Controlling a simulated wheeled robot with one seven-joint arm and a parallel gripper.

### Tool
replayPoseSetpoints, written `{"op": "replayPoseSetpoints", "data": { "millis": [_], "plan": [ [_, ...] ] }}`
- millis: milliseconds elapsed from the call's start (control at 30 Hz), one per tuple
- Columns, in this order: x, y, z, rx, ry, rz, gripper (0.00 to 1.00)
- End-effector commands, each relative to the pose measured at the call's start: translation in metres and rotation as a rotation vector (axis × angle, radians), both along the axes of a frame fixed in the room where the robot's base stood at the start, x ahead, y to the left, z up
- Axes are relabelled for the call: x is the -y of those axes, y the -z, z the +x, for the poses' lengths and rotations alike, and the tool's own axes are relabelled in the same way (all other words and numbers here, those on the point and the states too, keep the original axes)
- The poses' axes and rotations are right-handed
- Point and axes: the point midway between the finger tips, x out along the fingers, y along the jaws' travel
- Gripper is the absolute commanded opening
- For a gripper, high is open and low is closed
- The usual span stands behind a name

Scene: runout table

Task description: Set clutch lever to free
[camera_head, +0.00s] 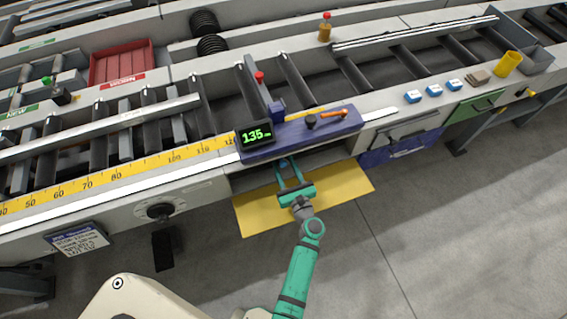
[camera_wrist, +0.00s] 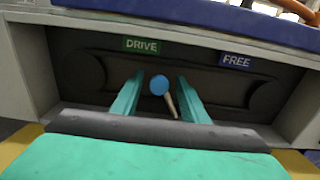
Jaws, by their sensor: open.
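The clutch lever (camera_wrist: 159,84) has a round blue knob on a pale shaft and stands in a dark recessed slot panel. It leans left, with its knob just right of and below the green DRIVE label (camera_wrist: 141,44). The blue FREE label (camera_wrist: 237,61) is further right on the panel. My gripper (camera_head: 287,163) reaches under the blue console in the head view. In the wrist view its two green fingers are open, one on each side of the knob, with gaps visible on both sides. The lever is hidden in the head view.
The blue console (camera_head: 300,133) with a 135 display overhangs the recess. A yellow floor plate (camera_head: 335,190) lies below my gripper.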

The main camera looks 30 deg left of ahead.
Motion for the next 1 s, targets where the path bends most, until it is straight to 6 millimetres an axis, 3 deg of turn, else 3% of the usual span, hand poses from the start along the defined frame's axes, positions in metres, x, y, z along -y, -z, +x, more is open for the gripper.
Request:
{"op": "replayPoseSetpoints", "data": {
  "millis": [433, 600, 1000],
  "plan": [
    [-0.007, 0.0, 0.007, 0.0, 0.0, 0.0, 0.41],
    [-0.007, 0.0, 0.007, 0.0, 0.0, 0.0, 0.0],
    [-0.016, -0.002, 0.005, -0.026, -0.018, 0.024, 0.0]
  ]
}}
